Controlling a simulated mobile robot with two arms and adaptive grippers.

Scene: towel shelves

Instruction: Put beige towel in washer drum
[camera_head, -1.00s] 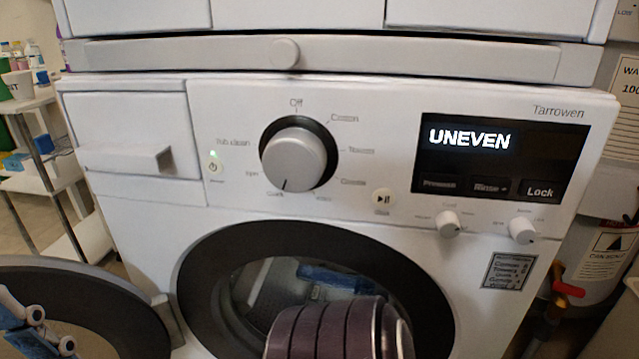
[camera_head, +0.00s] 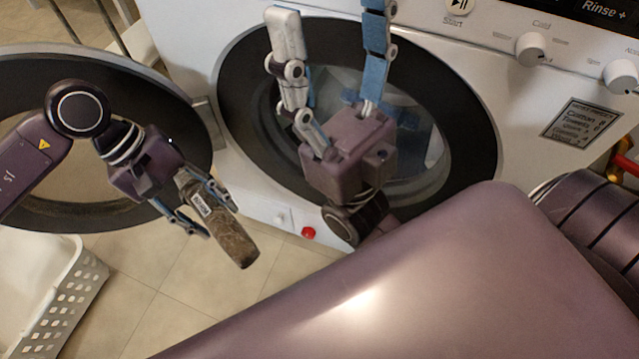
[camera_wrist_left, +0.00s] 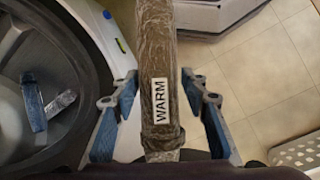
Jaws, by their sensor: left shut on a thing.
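A rolled, brownish-beige towel (camera_head: 232,240) with a white label hangs from my left gripper (camera_head: 208,207). The washer drum (camera_head: 430,150) is open behind a dark ring, with something blue inside, partly hidden. My right gripper (camera_head: 331,20) is open and empty, its fingers spread in front of the drum opening.
A white perforated basket (camera_head: 75,290) stands on the tiled floor at lower left. The washer's white front (camera_head: 515,100) has knobs at upper right. A red round part (camera_head: 308,232) sits low on the front. Tiles beneath the towel are clear.

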